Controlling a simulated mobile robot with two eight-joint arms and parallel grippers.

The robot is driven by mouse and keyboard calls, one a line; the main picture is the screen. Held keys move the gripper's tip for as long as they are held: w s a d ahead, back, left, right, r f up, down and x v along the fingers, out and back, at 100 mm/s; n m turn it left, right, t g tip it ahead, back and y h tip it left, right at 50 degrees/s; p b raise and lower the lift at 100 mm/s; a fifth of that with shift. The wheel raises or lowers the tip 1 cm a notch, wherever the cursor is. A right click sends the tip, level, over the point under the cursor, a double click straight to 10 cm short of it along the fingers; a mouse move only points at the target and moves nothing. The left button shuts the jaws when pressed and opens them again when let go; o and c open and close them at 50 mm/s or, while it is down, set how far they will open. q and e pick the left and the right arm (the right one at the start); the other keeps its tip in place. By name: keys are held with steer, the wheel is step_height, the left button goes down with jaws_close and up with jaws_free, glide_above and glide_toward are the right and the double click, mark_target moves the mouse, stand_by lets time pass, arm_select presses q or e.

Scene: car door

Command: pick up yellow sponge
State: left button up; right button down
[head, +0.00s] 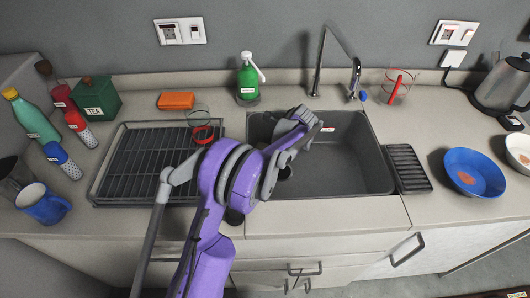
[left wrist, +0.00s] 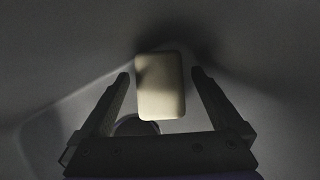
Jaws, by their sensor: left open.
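The sponge (left wrist: 160,88) shows in the left wrist view as a pale yellow, rounded block in dim light. It lies in the dark sink (head: 348,165), and no clear part of it shows in the head view, where my arm covers much of the basin's left side. My left gripper (left wrist: 160,73) is open and empty, with one finger on each side of the sponge and visible gaps between. In the head view my left arm reaches into the sink, its fingertips unclear. My right gripper is in neither view.
The faucet (head: 322,60) rises behind the sink. A green soap bottle (head: 248,80) stands at the back left of it. A drying rack (head: 140,163) with a red-rimmed glass is at left, a blue bowl (head: 474,170) at right. An orange block (head: 176,100) lies behind the rack.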

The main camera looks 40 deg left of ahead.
arm_select(q)
steer(key=c, duration=1.4)
steer(key=shift+w+d+r, duration=0.25)
steer(key=shift+d+r, duration=0.05)
steer(key=shift+r, duration=0.35)
step_height(320, 180, up, 6)
steer(key=shift+r, duration=0.1)
steer(key=w+d, duration=1.2)
steer(key=d, duration=0.2)
steer(key=shift+w+d+f+p, duration=0.2)
steer(key=shift+d+f+p, duration=0.05)
steer(key=shift+d+p, duration=0.1)
steer(key=o, duration=0.6)
steer(key=c, duration=0.4)
